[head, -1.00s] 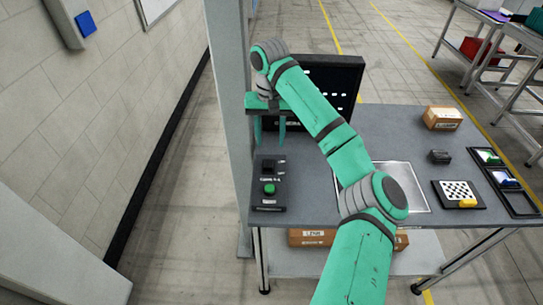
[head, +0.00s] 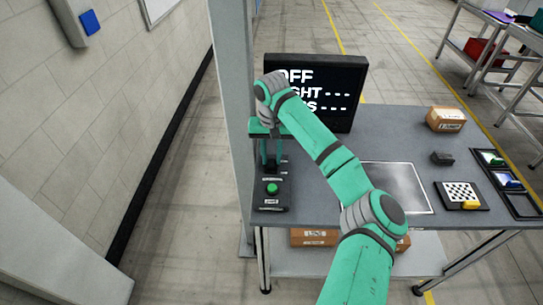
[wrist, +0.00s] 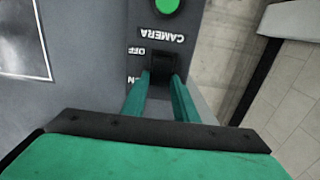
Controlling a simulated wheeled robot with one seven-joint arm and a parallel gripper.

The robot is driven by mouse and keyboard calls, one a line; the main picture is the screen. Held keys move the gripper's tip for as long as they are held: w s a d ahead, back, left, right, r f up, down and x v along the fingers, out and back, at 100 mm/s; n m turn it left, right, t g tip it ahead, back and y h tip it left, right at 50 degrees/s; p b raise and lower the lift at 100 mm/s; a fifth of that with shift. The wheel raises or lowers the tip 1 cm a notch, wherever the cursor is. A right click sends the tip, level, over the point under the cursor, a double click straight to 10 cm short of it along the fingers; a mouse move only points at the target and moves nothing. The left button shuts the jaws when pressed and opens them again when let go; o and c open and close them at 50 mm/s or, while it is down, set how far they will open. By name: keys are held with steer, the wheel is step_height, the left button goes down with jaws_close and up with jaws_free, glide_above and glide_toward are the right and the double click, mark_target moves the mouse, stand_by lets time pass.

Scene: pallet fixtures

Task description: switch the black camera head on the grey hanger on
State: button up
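The control panel (head: 271,199) lies on the table's left end, with a green button, a "CAMERA" label and "OFF" and "ON" marks beside a black switch (wrist: 162,62). My gripper (head: 271,160) points down at this switch, beyond the green button. In the wrist view its two green fingers (wrist: 161,84) are apart, with the black switch at and between their tips. Whether they press on it is unclear. The black screen (head: 330,85) behind shows "OFF" and lines of dashes, partly hidden by my arm. I cannot make out the camera head; the grey post (head: 230,110) stands at left.
The green button (head: 272,188) is close to the fingers. A silver plate (head: 398,180), checkered board (head: 460,193), small dark block (head: 441,158), cardboard box (head: 445,119) and black tray (head: 524,207) are farther right. The floor at left is clear.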

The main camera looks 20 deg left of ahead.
steer(key=c, duration=0.5)
steer(key=t, duration=0.1)
steer(key=s+t+y, duration=0.1)
steer(key=t, duration=0.1)
steer(key=shift+d+t, duration=0.1)
steer(key=shift+t, duration=0.2)
steer(key=shift+s+d+t, duration=0.1)
steer(key=shift+s+t, duration=0.05)
steer(key=shift+t, duration=0.25)
steer(key=o, duration=1)
steer(key=shift+o, duration=0.2)
steer(key=shift+r, duration=0.1)
